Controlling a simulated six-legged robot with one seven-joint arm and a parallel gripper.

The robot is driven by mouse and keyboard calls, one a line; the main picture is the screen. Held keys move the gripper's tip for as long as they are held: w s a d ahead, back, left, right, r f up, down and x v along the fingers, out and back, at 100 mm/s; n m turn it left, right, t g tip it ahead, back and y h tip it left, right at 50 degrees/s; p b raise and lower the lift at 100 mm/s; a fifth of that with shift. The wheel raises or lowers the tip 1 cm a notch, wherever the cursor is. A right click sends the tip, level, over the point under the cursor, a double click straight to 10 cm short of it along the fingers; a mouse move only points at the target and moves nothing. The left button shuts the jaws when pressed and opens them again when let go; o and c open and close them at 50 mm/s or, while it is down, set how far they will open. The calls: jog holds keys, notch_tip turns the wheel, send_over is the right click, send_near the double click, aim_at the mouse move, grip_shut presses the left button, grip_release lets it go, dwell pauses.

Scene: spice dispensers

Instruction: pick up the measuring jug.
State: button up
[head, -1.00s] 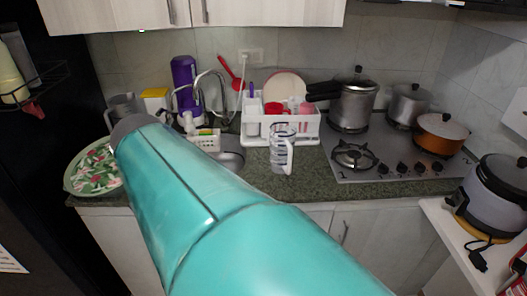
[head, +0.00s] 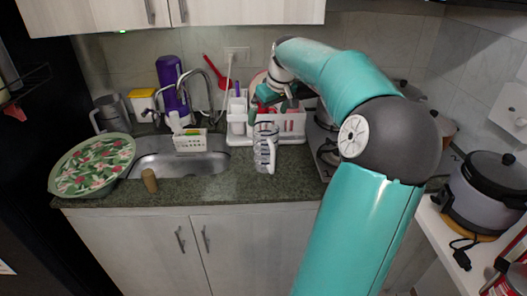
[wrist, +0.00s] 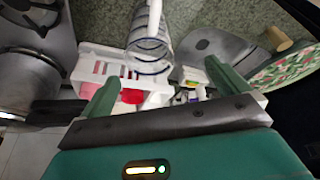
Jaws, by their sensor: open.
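The measuring jug (head: 265,152) is clear with dark markings and a pale handle. It stands upright on the counter in front of the white dish rack, right of the sink. In the wrist view the jug (wrist: 148,45) shows beyond the fingertips, in line with the gap between them, with its handle toward the top. My gripper (head: 272,106) is above the dish rack, behind and above the jug. In the wrist view my gripper (wrist: 165,88) has its two green fingers wide apart, with nothing between them. It is not touching the jug.
The white dish rack (head: 290,138) with red and white items is close behind the jug. A white caddy (head: 190,143) and the sink (head: 160,165) are to its left. The stove with pots is to the right. Counter in front of the jug is clear.

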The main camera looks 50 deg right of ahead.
aim_at(267, 137)
jog(key=x, duration=0.4)
jog(key=d+x, duration=0.1)
jog(key=x, duration=0.3)
jog(key=s+d+x, duration=0.1)
jog(key=x, duration=0.4)
jog(key=shift+f, duration=0.2)
jog(key=c, duration=1.4)
jog(key=shift+r, duration=0.1)
jog(key=shift+c, duration=0.2)
jog(key=shift+d, duration=0.1)
